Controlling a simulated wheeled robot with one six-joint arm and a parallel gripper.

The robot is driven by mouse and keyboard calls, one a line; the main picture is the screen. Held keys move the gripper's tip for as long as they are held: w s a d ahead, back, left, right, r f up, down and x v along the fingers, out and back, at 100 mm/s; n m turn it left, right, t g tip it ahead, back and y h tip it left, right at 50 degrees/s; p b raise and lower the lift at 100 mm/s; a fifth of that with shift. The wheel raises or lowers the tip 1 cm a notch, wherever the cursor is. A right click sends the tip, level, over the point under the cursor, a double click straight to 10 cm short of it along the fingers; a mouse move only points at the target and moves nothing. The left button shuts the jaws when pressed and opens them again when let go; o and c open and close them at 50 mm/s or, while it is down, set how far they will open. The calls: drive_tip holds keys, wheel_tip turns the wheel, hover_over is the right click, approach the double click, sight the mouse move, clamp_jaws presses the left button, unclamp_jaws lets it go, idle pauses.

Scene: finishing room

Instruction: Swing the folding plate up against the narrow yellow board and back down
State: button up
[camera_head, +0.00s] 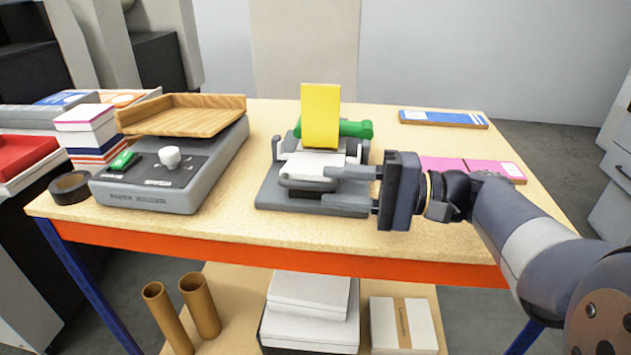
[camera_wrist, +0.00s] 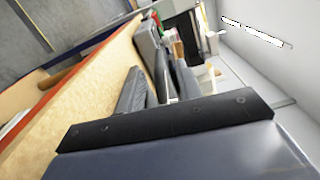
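The narrow yellow board (camera_head: 320,115) stands upright on a grey folding device (camera_head: 268,196) in the middle of the table. The pale folding plate (camera_head: 308,165) lies low in front of the board, apparently flat, with a darker front edge. My gripper (camera_head: 334,188) reaches in from the right at the device's front right side. Its two fingers are apart, one above the other, and nothing is clearly held between them. The fingers also show in the wrist view (camera_wrist: 160,90) with a gap between. The fingers hide the device's right part, and I cannot tell whether they touch the plate.
A green part (camera_head: 354,129) is behind the yellow board. A grey machine with a wooden tray (camera_head: 182,115) stands to the left, beside a dark tape roll (camera_head: 70,187). Pink pads (camera_head: 470,167) and a blue pad (camera_head: 443,119) lie right. The front table strip is clear.

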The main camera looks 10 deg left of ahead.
drive_tip(key=shift+s+d, duration=0.15)
drive_tip(key=shift+d, duration=2.55)
